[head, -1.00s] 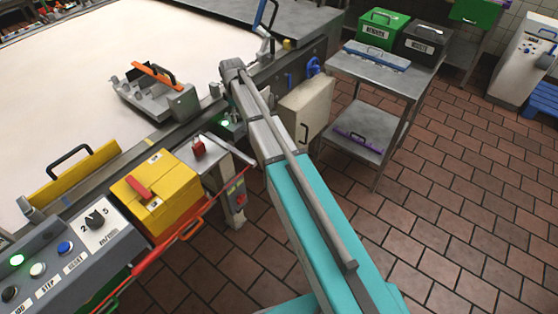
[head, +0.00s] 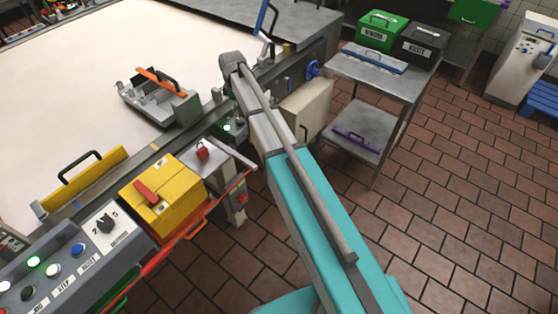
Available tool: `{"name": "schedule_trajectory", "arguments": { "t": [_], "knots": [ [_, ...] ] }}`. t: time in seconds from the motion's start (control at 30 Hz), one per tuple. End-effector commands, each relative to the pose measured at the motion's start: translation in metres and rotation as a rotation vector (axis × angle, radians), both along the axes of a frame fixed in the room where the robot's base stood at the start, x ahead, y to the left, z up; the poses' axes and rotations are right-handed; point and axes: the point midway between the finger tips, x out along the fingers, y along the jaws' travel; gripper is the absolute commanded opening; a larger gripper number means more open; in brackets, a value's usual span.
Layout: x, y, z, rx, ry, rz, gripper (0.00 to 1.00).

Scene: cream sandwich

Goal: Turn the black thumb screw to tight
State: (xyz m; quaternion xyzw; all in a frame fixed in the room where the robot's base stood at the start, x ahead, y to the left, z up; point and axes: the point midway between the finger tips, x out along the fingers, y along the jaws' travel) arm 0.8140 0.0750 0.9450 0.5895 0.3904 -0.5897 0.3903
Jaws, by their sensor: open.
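I cannot make out a black thumb screw for certain. A grey fixture (head: 172,107) with an orange-handled piece (head: 160,82) on it stands on the white belt, and its dark parts are too small to tell. A black selector knob (head: 105,223) marked with numbers sits on the control panel (head: 82,252) at lower left. My arm reaches up from the bottom to a grey wrist over the machine's near rail, right of the fixture. My gripper's fingers do not show; the wrist and arm links hide that spot.
A yellow box (head: 177,208) with a red handle and a yellow guard (head: 84,176) line the near side. A blue handwheel (head: 312,69) is beyond my arm. A grey cart (head: 357,88) stands right, with green (head: 382,38) and black (head: 424,52) bins behind.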

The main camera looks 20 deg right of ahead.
Motion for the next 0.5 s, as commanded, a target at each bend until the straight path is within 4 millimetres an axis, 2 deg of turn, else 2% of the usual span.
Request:
{"name": "schedule_trajectory", "arguments": {
  "t": [0.03, 0.5],
  "knots": [
    [0.0, 0.0, 0.009, 0.0, 0.0, 0.0, 0.85],
    [0.0, 0.0, 0.048, 0.0, 0.0, 0.0, 0.85]
  ]
}}
